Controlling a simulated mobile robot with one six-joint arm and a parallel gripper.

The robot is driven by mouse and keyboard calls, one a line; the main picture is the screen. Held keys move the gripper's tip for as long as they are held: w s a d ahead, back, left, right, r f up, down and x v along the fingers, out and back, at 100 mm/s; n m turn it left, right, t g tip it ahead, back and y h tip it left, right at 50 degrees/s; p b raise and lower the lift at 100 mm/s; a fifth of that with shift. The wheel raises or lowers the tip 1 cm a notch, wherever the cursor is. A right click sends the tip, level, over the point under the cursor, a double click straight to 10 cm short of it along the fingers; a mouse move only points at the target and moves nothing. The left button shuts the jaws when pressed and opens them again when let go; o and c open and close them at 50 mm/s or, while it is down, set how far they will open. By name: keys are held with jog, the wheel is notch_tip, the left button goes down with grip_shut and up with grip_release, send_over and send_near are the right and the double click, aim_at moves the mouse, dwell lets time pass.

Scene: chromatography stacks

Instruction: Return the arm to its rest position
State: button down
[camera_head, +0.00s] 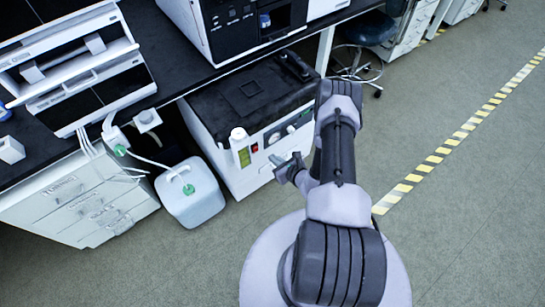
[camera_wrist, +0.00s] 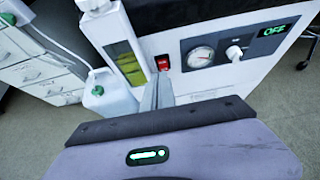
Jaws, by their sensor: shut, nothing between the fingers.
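My gripper (camera_head: 289,167) is at the end of my grey and black arm, held in front of the white pump unit below the bench. In the wrist view the fingers of my gripper (camera_wrist: 158,93) are together with nothing between them. They overlap the lower front of the white unit (camera_wrist: 215,80), below its red switch (camera_wrist: 162,63); I cannot tell the gap to it. The unit also shows in the head view (camera_head: 235,170), with a dark top. A gauge (camera_wrist: 201,57) and a green display reading OFF (camera_wrist: 272,31) are on its front.
A white jug with a green cap (camera_head: 192,195) stands on the floor left of the unit. White drawers (camera_head: 85,205) are further left. The black bench (camera_head: 180,65) carries white instruments. A stool (camera_head: 358,62) is behind. Floor at right is clear, with a yellow striped line (camera_head: 433,159).

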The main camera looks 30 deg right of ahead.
jog(key=w+a+r+n+g+y, duration=0.1)
jog(key=w+a+r+n+y, duration=0.3)
jog(key=r, duration=0.5)
jog(key=w+a+r+n+y, duration=0.25)
jog(key=a+r, duration=0.25)
jog(key=r, duration=0.3)
jog(key=w+a+r+n+g+y, duration=0.15)
jog(key=a+r+n, duration=0.3)
jog(key=r, duration=0.45)
jog(key=s+a+r+n+g+y, duration=0.1)
jog(key=s+a+r+n+g, duration=0.1)
jog(key=s+a+r+n, duration=0.25)
jog(key=s+a+r+n+g+y, duration=0.1)
jog(key=s+a+r+n+g, duration=0.15)
jog(key=a+r, duration=0.45)
jog(key=s+a+r+n+g+h, duration=0.2)
jog(key=s+r+n+h, duration=0.1)
jog(key=s+r+n, duration=0.65)
jog(key=s+d+r+n+t+h, duration=0.2)
jog(key=s+d+h, duration=0.3)
jog(key=s, duration=0.5)
jog(key=shift+r+n+t, duration=0.4)
jog(key=shift+r+n, duration=0.25)
jog(key=shift+n, duration=0.1)
